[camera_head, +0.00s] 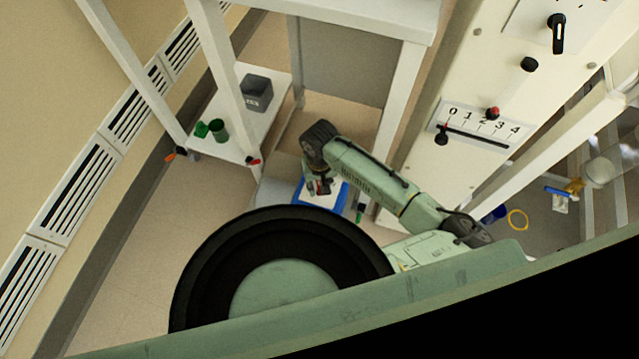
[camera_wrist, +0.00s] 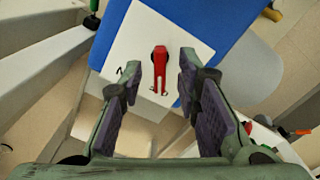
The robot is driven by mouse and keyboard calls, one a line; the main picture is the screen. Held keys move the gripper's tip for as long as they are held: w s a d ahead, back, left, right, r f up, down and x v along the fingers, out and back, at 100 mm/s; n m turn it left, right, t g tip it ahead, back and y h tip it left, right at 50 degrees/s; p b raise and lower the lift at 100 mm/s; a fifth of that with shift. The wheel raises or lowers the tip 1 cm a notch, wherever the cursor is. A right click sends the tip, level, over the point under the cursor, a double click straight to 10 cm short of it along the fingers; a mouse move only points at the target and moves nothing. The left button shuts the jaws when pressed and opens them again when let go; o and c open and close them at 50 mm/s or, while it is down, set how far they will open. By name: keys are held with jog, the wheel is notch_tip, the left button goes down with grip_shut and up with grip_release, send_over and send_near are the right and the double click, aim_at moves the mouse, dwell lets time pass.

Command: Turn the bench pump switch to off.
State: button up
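A red switch lever (camera_wrist: 160,68) sits on a white plate (camera_wrist: 140,35) on a blue surface (camera_wrist: 215,30) in the wrist view. The lever points down the picture. My gripper (camera_wrist: 159,72) is open, with one finger on each side of the lever and a visible gap to both. I cannot tell how far above the plate the fingers are. In the head view my gripper (camera_head: 318,184) hangs over the blue unit (camera_head: 340,196) and hides part of its plate. No off mark is readable.
A cream panel (camera_head: 460,75) at the right carries a black rotary handle (camera_head: 557,32), a black knob (camera_head: 529,64) and a slider scale (camera_head: 483,124). A white shelf (camera_head: 268,115) at the left holds a grey bin (camera_head: 256,93) and green cups (camera_head: 218,130). White posts stand near my arm.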

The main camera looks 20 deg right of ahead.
notch_tip(320, 180, up, 12)
jog(key=shift+f, duration=0.25)
dwell(0.8)
